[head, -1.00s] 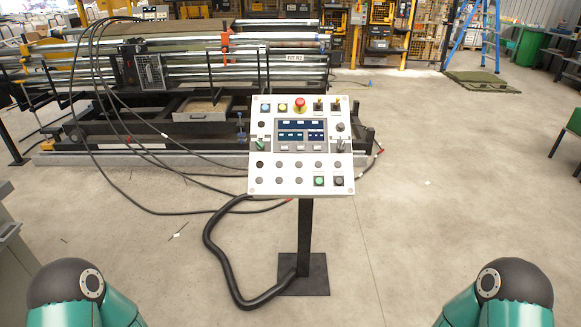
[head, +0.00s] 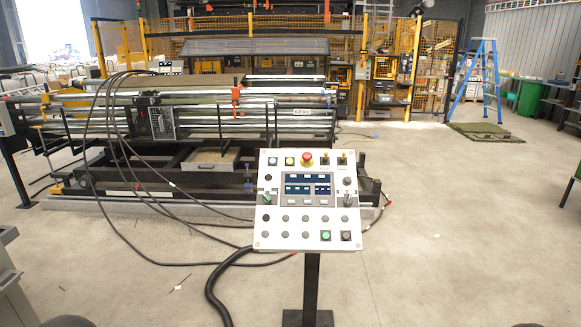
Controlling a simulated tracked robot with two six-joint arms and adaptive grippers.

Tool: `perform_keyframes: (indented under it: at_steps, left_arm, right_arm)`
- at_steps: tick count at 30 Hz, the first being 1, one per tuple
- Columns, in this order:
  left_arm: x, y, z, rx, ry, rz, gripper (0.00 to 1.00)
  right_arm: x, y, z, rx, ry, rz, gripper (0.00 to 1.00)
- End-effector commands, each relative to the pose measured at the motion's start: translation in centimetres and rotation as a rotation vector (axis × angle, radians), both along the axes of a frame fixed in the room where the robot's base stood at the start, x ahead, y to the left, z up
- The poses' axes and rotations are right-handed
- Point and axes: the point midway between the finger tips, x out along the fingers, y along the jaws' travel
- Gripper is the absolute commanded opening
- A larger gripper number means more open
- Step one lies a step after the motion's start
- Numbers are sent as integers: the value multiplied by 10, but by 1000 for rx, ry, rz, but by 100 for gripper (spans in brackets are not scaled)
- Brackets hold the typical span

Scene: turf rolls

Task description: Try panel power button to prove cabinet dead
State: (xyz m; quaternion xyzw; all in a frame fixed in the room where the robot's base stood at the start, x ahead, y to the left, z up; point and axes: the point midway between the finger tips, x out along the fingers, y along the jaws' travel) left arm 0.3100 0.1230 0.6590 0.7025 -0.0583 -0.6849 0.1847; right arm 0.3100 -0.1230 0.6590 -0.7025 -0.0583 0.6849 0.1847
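The control panel (head: 308,213) is a pale tilted box on a black post (head: 311,285), in the middle of the head view. It has a lit screen (head: 307,184), a red mushroom button (head: 307,158) at the top and several dark round buttons. A green button (head: 325,235) sits at its lower right with a dark button (head: 347,235) beside it. Which one is the power button I cannot tell, as the labels are too small to read. Neither gripper shows; only slivers of my own arms touch the bottom edge.
A long roller machine (head: 200,130) stands behind the panel at left. Black cables (head: 150,210) loop down to the floor, and a thick hose (head: 215,292) hangs from the panel. Yellow fencing (head: 435,60) and a blue ladder (head: 480,80) stand behind.

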Motion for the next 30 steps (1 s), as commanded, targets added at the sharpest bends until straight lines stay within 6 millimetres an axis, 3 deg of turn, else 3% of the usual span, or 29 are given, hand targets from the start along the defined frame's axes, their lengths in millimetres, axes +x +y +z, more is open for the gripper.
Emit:
perform_keyframes:
  at_steps: [13, 20, 30]
  left_arm:
    - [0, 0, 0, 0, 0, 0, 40]
    - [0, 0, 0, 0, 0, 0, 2]
    - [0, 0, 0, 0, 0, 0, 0]
  right_arm:
    - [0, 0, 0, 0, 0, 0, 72]
    - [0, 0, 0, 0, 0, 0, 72]
    - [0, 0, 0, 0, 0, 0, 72]
